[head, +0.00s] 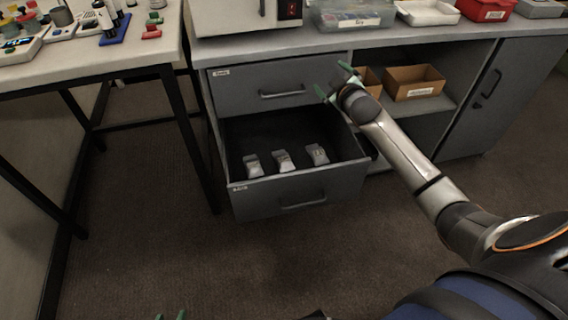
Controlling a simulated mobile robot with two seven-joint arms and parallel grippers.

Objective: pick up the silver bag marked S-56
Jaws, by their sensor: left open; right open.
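Three small silver bags lie in the open lower drawer (277,205): a left one (254,167), a middle one (284,161) and a right one (317,154). Their markings are too small to read, so I cannot tell which is S-56. My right gripper (335,81) is open and empty, with green fingertips, above the drawer's right side near the upper drawer front. My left gripper (170,316) shows only its green fingertips at the bottom edge. They are apart, with nothing visible between them, well in front of the drawer.
The closed upper drawer (275,84) sits above the open one. Cardboard boxes (413,83) stand on the open shelf to the right. A clear bin (350,14) and a red bin (485,9) stand on the counter. A table (85,60) with small items is at left. The floor in front is clear.

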